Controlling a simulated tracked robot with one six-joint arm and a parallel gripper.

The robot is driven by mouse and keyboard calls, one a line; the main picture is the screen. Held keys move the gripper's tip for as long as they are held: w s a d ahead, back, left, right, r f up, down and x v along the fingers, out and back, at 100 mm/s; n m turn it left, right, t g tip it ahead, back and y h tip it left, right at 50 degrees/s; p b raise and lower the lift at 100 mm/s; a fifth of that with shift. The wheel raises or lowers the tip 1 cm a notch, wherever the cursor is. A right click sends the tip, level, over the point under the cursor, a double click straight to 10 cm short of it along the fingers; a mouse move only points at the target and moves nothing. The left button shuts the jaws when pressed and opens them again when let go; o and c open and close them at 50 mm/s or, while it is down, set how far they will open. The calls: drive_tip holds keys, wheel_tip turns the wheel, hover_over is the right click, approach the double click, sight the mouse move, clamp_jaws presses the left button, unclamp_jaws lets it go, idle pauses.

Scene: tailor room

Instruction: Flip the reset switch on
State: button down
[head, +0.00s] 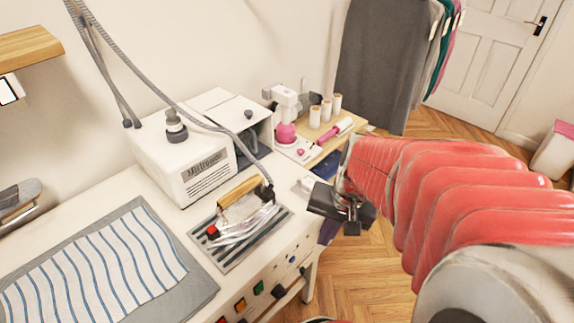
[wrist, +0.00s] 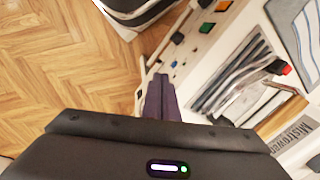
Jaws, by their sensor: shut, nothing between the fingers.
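The ironing table's front panel (head: 270,277) carries a green control (head: 258,288), an orange control (head: 240,304), a dark knob (head: 278,291) and a small blue one (head: 292,259). I cannot tell which is the reset switch. In the wrist view the green control (wrist: 206,29), orange control (wrist: 222,5) and a dark knob (wrist: 178,38) show above and right of my fingers. My gripper (head: 352,230) is shut and empty, off the table's right end in the head view. In the wrist view its fingers (wrist: 160,78) point towards the panel's near end, apparently apart from the controls.
An iron (head: 245,212) rests on a striped pad on the tabletop beside a white steam unit (head: 195,150) with hoses. A striped cloth (head: 95,265) lies left. A small wooden table (head: 340,134) holds thread spools behind. Wooden floor (head: 375,280) is open in front.

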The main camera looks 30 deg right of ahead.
drive_tip(key=d+f+m+t+y, duration=0.1)
drive_tip(key=d+f+m+t, duration=0.5)
drive_tip(key=d+f+m, duration=1.2)
drive_tip(key=f+m, duration=0.1)
drive_tip(key=m, duration=0.4)
drive_tip(key=shift+d+m, duration=0.15)
drive_tip(key=shift+m, duration=0.25)
drive_tip(key=shift+w+f, duration=0.1)
drive_tip(key=shift+f, duration=0.1)
